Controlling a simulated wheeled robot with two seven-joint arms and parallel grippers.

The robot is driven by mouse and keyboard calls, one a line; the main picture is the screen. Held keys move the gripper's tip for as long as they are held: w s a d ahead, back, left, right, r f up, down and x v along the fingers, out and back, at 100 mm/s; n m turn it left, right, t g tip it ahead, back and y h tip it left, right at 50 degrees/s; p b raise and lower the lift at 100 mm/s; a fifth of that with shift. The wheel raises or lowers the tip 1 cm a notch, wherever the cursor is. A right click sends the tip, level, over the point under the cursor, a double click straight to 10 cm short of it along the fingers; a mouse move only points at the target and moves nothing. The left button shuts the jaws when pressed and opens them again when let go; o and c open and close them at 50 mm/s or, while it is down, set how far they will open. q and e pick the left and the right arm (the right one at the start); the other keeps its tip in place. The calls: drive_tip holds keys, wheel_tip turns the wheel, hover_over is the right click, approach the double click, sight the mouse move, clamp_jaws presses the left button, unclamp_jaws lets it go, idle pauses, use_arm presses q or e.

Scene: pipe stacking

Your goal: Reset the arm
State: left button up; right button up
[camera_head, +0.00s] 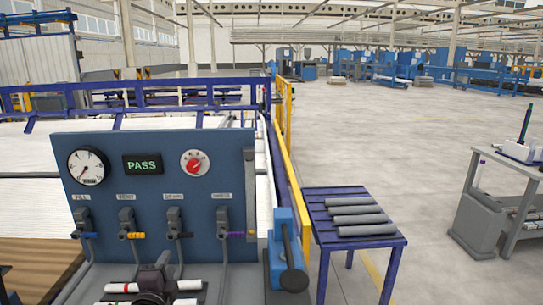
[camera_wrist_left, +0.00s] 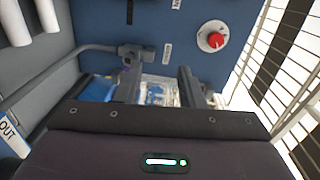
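My left gripper (camera_wrist_left: 158,82) shows in the left wrist view, with its two dark fingers apart and pointing toward a blue panel (camera_wrist_left: 150,22). I see nothing clamped between the fingers. A red knob on a white disc (camera_wrist_left: 212,37) is on the panel to the right of the fingers. A dark grey valve-like fitting (camera_wrist_left: 133,52) is close to the left finger; I cannot tell whether they touch. In the head view only a dark piece shows at the lower left edge, perhaps my left arm. My right gripper is not in view.
In the head view a blue test panel (camera_head: 135,205) reads PASS, with a gauge and several valves. Several grey pipes (camera_head: 357,219) lie on a blue table (camera_head: 325,242). Grey floor (camera_head: 400,155) is open beyond.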

use_arm(q)
drive_tip(key=s+d+f+n+g, duration=0.2)
drive_tip(key=s+f+n+g, duration=0.3)
drive_tip(key=s, duration=0.5)
drive_tip(key=s+d+f+n+g+h, duration=0.15)
drive_tip(key=s+f+n+g, duration=0.3)
drive_tip(key=s, duration=0.55)
drive_tip(key=s+d+f+n+g, duration=0.3)
drive_tip(key=s+f+n+g, duration=0.2)
drive_tip(key=s, duration=0.5)
wheel_tip(320, 180, down, 32)
drive_tip(key=s+b, duration=0.1)
drive_tip(key=b, duration=0.4)
drive_tip(key=s+a+f+g+b, duration=0.1)
drive_tip(key=s+a+f+b, duration=0.1)
drive_tip(key=s+f, duration=0.8)
drive_tip(key=s+a+f+g+b, duration=0.1)
drive_tip(key=s+a+f+b, duration=0.1)
drive_tip(key=s+f, duration=0.8)
wheel_tip(320, 180, down, 5)
drive_tip(key=shift+s+r+b, duration=0.2)
drive_tip(key=shift+s+b, duration=0.15)
drive_tip(key=shift+b, duration=0.15)
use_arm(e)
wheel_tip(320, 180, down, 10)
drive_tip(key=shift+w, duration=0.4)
use_arm(q)
drive_tip(key=shift+y, duration=0.25)
